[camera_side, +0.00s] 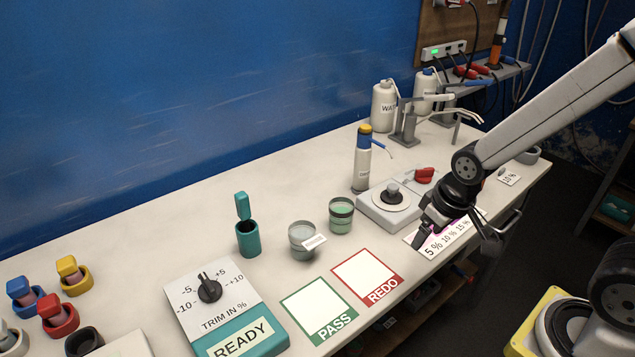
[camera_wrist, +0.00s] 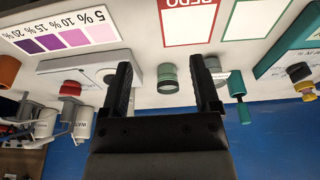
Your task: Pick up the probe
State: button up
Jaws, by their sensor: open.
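A teal piece with a block-shaped top (camera_side: 242,206) stands upright in a teal cylindrical holder (camera_side: 248,238), left of the two glass beakers. It looks like the probe, but no label confirms this. In the wrist view, which is upside down, the teal piece (camera_wrist: 243,113) shows right of my fingers. My gripper (camera_side: 455,243) is open and empty over the percent colour card (camera_side: 440,240), well to the right of the teal piece. In the wrist view my gripper (camera_wrist: 160,65) has its two dark fingers wide apart.
Beakers (camera_side: 341,216) (camera_side: 302,240), a white device with a dial (camera_side: 392,206) and a white-and-blue cylinder (camera_side: 362,165) stand between my gripper and the teal piece. PASS (camera_side: 318,308) and REDO (camera_side: 368,276) squares lie in front. A trim dial box (camera_side: 218,295) sits left.

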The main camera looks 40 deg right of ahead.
jog(key=w+v, duration=0.1)
jog(key=v, duration=0.4)
send_over(241, 195)
jog(key=s, duration=0.2)
jog(key=shift+d, duration=0.45)
jog(key=shift+w+a+t, duration=0.25)
jog(key=shift+a+t, duration=0.05)
jog(key=shift+a, duration=0.05)
jog(key=shift+x, duration=1.35)
jog(key=shift+x, duration=2.55)
jog(key=shift+w, duration=0.1)
jog(key=shift+c, duration=0.2)
